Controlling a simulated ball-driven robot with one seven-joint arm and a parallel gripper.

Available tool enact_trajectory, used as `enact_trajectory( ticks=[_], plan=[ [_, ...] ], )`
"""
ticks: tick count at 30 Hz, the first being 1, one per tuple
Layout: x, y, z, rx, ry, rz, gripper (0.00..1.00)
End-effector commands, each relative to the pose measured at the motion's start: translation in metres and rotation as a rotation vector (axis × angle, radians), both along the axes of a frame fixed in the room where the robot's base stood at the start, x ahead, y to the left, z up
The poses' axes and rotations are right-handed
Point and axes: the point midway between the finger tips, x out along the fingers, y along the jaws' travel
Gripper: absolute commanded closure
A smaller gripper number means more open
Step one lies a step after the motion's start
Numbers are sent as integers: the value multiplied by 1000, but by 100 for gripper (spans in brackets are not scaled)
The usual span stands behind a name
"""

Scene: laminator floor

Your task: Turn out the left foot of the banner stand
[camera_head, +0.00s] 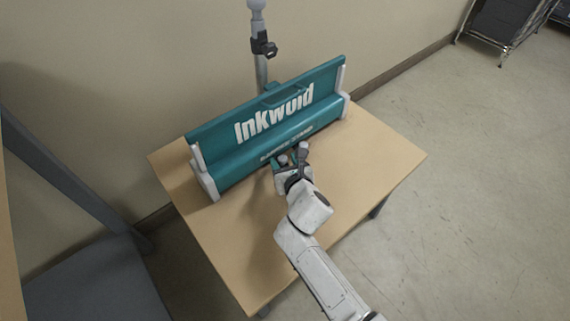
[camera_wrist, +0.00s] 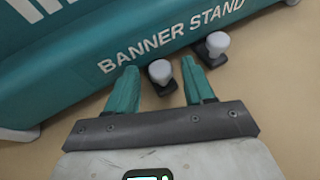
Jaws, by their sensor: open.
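The teal banner stand (camera_head: 262,128) lies along the back of the wooden table, with pale end caps and white lettering. It fills the top of the wrist view (camera_wrist: 70,65). Two feet show as dark tabs with grey knobs at its front edge: the left foot (camera_wrist: 160,72) and the right foot (camera_wrist: 217,44). Both sit close against the base. My gripper (camera_wrist: 160,65) is open, its teal fingers on either side of the left foot's knob, with visible gaps. In the head view my gripper (camera_head: 284,165) is at the stand's front, partly hiding the feet.
The wooden table (camera_head: 375,155) is bare in front and to the right of the stand. A pole with a black clamp (camera_head: 263,46) rises behind the stand near the wall. A grey frame (camera_head: 70,185) stands at the left, and a dark cart (camera_head: 500,22) at the far right.

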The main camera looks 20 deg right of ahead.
Motion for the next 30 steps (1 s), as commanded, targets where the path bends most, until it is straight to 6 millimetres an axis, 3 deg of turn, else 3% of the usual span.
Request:
enact_trajectory(
  ticks=[6, 22, 30],
  plan=[
    [0, 0, 0, 0, 0, 0, 49],
    [0, 0, 0, 0, 0, 0, 100],
    [0, 0, 0, 0, 0, 0, 100]
  ],
)
